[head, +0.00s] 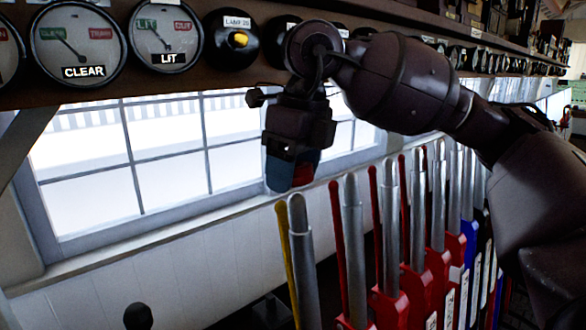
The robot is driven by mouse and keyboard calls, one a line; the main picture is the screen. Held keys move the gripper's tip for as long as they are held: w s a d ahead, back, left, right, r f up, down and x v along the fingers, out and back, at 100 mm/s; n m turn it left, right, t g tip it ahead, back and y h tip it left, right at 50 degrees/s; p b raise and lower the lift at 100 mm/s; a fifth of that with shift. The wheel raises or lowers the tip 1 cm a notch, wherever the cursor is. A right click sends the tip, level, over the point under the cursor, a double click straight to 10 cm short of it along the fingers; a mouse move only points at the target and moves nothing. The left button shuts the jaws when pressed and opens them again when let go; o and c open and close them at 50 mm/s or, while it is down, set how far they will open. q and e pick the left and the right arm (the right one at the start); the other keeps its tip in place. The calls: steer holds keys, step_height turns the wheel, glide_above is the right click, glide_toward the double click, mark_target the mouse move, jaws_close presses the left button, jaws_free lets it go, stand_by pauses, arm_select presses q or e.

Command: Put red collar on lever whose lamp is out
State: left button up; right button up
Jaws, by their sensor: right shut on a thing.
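My right gripper (292,186) hangs down in front of the window, above and a little left of the nearest levers. It is shut on a small red piece (306,171), seemingly the red collar, mostly hidden by the fingers. A blue-grey part shows beside it. Silver-handled levers (303,250) stand upright in a row running back to the right, with red, blue and other coloured lower parts. A round indicator (168,34) on the shelf reads LIT. Right of it a round black fitting labelled LAMP (237,40) has a yellow centre. Other lamp indicators are hidden or too small to read. My left gripper is out of view.
A dial reading CLEAR (80,42) is at the upper left. The dark instrument shelf (120,92) runs along above the window (150,150). My right arm covers part of the shelf. A black knob (138,316) shows at the bottom left.

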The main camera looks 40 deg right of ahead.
mark_target(300, 194)
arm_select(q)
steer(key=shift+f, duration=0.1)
arm_select(e)
steer(key=shift+f, duration=0.4)
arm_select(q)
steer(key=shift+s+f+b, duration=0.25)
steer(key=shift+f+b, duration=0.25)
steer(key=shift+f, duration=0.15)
arm_select(e)
steer(key=shift+s+f, duration=0.2)
steer(key=shift+f, duration=0.55)
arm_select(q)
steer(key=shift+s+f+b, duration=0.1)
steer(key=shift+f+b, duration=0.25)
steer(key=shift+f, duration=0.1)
arm_select(e)
steer(key=shift+s+f, duration=0.15)
steer(key=shift+f, duration=0.85)
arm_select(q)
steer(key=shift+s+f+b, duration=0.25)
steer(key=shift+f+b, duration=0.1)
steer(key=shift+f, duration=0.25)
arm_select(e)
steer(key=shift+s+f, duration=0.15)
steer(key=shift+f, duration=0.65)
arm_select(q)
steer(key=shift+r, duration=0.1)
arm_select(e)
steer(key=o, duration=1.1)
steer(key=shift+r, duration=0.1)
